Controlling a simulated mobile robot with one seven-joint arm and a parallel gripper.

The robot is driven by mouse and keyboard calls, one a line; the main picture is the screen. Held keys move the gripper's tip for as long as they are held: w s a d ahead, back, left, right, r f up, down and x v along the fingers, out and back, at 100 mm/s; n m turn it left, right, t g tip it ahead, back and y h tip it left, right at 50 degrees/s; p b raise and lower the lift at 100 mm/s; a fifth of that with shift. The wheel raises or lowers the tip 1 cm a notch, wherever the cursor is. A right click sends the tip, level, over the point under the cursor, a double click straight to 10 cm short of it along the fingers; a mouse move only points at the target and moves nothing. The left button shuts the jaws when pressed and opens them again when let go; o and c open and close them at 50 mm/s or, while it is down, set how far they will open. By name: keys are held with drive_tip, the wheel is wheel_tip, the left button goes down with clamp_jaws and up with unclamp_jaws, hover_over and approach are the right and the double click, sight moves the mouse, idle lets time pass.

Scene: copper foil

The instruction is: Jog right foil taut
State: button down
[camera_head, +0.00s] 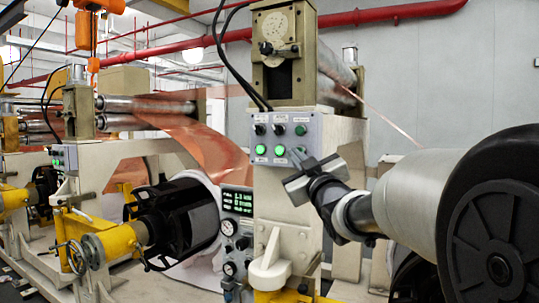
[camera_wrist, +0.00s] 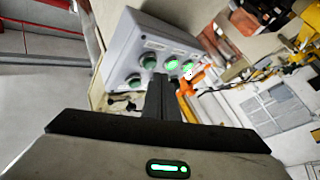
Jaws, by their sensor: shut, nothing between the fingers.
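A grey control box (camera_head: 284,137) is mounted on the beige machine column. Copper foil (camera_head: 212,143) runs left of the column; a thin foil strip (camera_head: 393,117) slopes down on the right.
A display panel (camera_head: 238,201) with knobs and gauges sits below left of the box. A black-ended roll (camera_head: 180,217) and a yellow handwheel mount (camera_head: 108,244) stand at left. Black cables (camera_head: 226,58) hang beside the column. My arm fills the right.

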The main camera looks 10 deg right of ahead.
drive_tip(key=shift+s+a+b, duration=0.75)
drive_tip(key=shift+s+b, duration=0.15)
drive_tip(key=shift+s, duration=0.15)
drive_tip(key=shift+s+a+b, duration=0.75)
drive_tip(key=shift+s+b, duration=0.15)
drive_tip(key=shift+s, duration=0.1)
drive_tip(key=s+f+m+g+h, duration=0.1)
drive_tip(key=s+f+m+g, duration=0.3)
drive_tip(key=s+f+g, duration=0.8)
drive_tip(key=s+f+m+g+h, duration=0.2)
drive_tip(key=s+f+m+g, duration=0.1)
drive_tip(key=s+f, duration=1.6)
wheel_tip(320, 180, up, 11)
drive_tip(key=p, duration=1.2)
drive_tip(key=shift+s+d+f+g, duration=0.15)
drive_tip(key=shift+s+f+g, duration=0.05)
drive_tip(key=shift+s+g, duration=0.1)
